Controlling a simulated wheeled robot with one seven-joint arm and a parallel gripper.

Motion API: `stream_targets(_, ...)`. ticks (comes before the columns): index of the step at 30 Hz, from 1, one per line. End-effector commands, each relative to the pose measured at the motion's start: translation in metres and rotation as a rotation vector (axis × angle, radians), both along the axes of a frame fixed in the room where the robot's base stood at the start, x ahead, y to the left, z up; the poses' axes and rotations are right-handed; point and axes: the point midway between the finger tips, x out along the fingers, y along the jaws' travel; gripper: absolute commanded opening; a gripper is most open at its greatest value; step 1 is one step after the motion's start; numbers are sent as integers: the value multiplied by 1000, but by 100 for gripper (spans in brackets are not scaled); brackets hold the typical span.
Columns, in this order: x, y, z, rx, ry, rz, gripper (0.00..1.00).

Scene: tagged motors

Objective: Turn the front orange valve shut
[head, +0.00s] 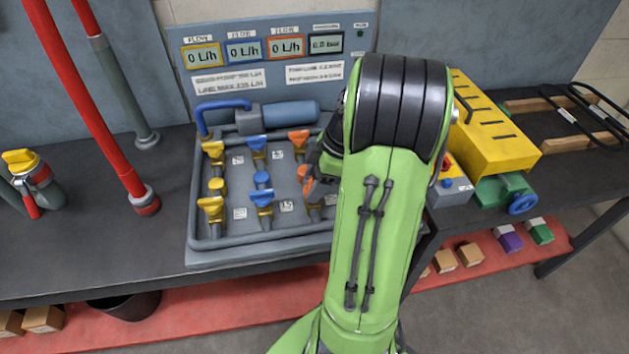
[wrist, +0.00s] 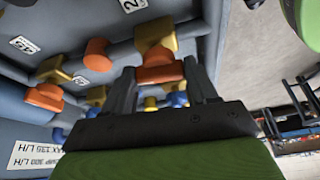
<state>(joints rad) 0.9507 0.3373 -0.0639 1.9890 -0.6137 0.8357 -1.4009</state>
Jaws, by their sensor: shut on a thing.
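The front orange valve (wrist: 160,73) shows in the wrist view, with its orange handle between the two fingers of my gripper (wrist: 160,68) and a brass-coloured body beyond it. My gripper is shut on this handle. In the head view my gripper (head: 318,184) is at the right side of the valve tray, and my arm hides most of it. Only a small orange part of the front valve (head: 315,213) shows there. The back orange valve (head: 299,138) stands behind, apart from the gripper. A round orange knob (wrist: 97,55) lies between the two valves.
Yellow valves (head: 211,205) and blue valves (head: 262,198) stand left of the orange column inside the raised tray rim (head: 193,190). The flow displays (head: 285,47) read 0 L/H. A yellow box (head: 495,125) stands to the right. Red pipes (head: 85,95) rise on the left.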

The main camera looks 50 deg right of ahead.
Motion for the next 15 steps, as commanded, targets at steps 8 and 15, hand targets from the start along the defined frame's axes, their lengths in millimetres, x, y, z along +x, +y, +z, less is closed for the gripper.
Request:
stream_targets(8,-1,2,-1,-2,-3,-232,27)
stream_targets(15,-1,3,-1,-2,-3,-460,27)
